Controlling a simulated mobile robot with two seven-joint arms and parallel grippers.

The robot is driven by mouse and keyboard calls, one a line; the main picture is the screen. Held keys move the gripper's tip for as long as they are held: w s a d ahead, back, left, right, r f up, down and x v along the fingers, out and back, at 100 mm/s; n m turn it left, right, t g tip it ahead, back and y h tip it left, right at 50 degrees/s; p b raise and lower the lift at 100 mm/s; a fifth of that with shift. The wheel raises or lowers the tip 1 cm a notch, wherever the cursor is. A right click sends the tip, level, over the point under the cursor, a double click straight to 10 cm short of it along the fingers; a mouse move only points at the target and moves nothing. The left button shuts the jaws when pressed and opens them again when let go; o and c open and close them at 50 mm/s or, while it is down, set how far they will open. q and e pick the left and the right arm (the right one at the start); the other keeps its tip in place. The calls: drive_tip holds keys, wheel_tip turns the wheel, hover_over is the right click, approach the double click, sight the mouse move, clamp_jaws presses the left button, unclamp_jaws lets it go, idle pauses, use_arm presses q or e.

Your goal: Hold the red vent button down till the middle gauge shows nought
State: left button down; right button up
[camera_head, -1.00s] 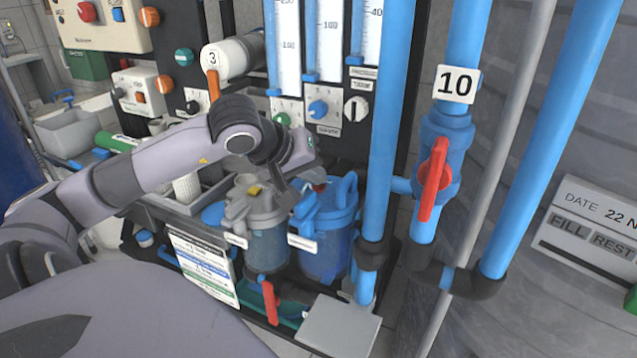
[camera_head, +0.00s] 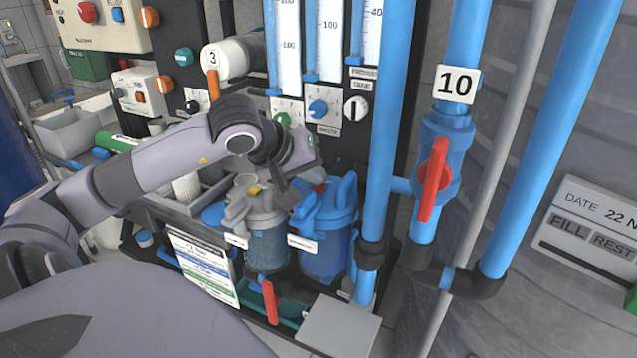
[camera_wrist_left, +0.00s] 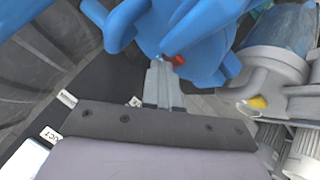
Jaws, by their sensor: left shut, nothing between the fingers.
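The red vent button (camera_head: 319,187) sits on the blue lid of the blue filter housing (camera_head: 325,250), partly hidden in the head view. In the left wrist view the red button (camera_wrist_left: 178,60) shows just right of my fingertips, on the blue lid. My left gripper (camera_head: 288,190) is shut and empty, pointing down at the lid; its tips also show in the left wrist view (camera_wrist_left: 160,63). I cannot tell whether they touch the button. Three upright scaled tubes stand behind; the middle one (camera_head: 325,40) is cut off at the top and its reading is unclear. My right gripper is out of view.
A grey-lidded clear housing (camera_head: 268,245) stands left of the blue one. A thick blue pipe (camera_head: 385,130) rises close on the right, then a valve with a red handle (camera_head: 434,178). A grey plate (camera_head: 338,328) lies in front, low down.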

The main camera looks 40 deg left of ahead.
sight(314, 188)
use_arm(q)
drive_tip(key=shift+r+p, duration=0.35)
drive_tip(key=shift+r, duration=0.55)
wheel_tip(314, 188, up, 5)
drive_tip(key=p, duration=0.3)
idle(0.6)
